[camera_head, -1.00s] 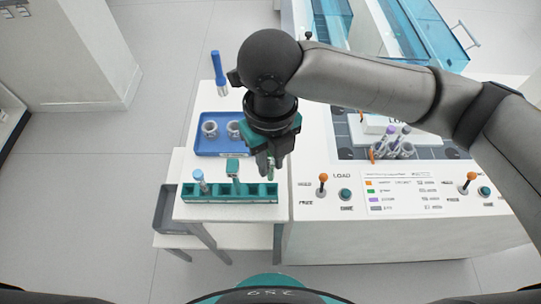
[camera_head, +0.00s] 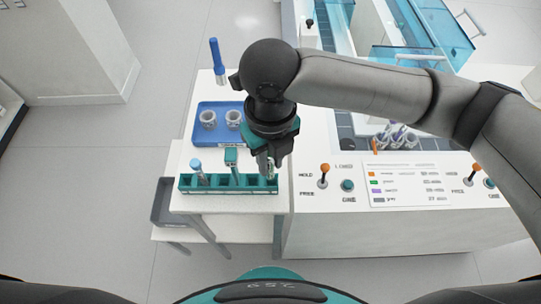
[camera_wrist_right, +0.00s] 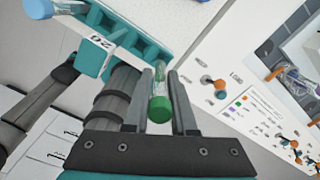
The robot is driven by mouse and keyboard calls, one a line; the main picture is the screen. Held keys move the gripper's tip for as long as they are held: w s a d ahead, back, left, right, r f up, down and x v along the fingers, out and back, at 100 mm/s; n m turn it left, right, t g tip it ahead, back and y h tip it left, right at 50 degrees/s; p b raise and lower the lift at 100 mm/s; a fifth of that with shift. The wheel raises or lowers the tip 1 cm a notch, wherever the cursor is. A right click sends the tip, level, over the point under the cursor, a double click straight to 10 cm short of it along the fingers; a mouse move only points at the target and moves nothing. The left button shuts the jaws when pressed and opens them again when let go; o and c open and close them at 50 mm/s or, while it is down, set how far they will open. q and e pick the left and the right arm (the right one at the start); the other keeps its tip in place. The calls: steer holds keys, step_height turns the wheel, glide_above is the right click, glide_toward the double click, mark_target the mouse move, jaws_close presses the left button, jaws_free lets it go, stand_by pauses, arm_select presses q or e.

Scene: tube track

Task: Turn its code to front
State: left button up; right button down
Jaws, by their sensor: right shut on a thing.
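A clear tube with a green cap (camera_wrist_right: 159,108) stands between the fingers of my right gripper (camera_head: 268,163), which is shut on it. The gripper is at the right end of the teal rack (camera_head: 230,191). I cannot tell whether the tube's lower end is inside a slot. No code shows on the tube; the fingers and cap cover much of it. A blue-capped tube (camera_head: 197,168) stands in the left part of the rack. A teal block (camera_wrist_right: 93,57) with a white number label rises from the rack's middle. My left gripper is not visible.
A blue tray (camera_head: 219,112) with grey ring holders lies behind the rack. A blue upright tool (camera_head: 217,62) stands at the back. To the right is a white panel with an orange lever (camera_head: 324,171) and a teal button (camera_head: 347,186). A grey bin (camera_head: 163,204) sits at left.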

mark_target(271, 173)
steer(key=shift+f+b, duration=0.5)
steer(key=shift+f, duration=0.65)
steer(key=shift+f+b, duration=0.35)
steer(key=shift+f, duration=0.3)
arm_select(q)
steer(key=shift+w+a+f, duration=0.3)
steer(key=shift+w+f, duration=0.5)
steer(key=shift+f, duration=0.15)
arm_select(e)
steer(key=shift+d+f, duration=0.1)
steer(key=shift+f, duration=0.3)
steer(key=shift+n, duration=1.2)
steer(key=shift+r+n+p, duration=0.1)
steer(key=shift+n+p, duration=0.35)
steer(key=shift+n, duration=0.75)
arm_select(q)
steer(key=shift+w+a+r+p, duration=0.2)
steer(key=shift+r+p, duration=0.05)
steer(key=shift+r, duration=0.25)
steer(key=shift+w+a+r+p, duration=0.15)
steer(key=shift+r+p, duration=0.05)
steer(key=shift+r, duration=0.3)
arm_select(e)
steer(key=n, duration=0.4)
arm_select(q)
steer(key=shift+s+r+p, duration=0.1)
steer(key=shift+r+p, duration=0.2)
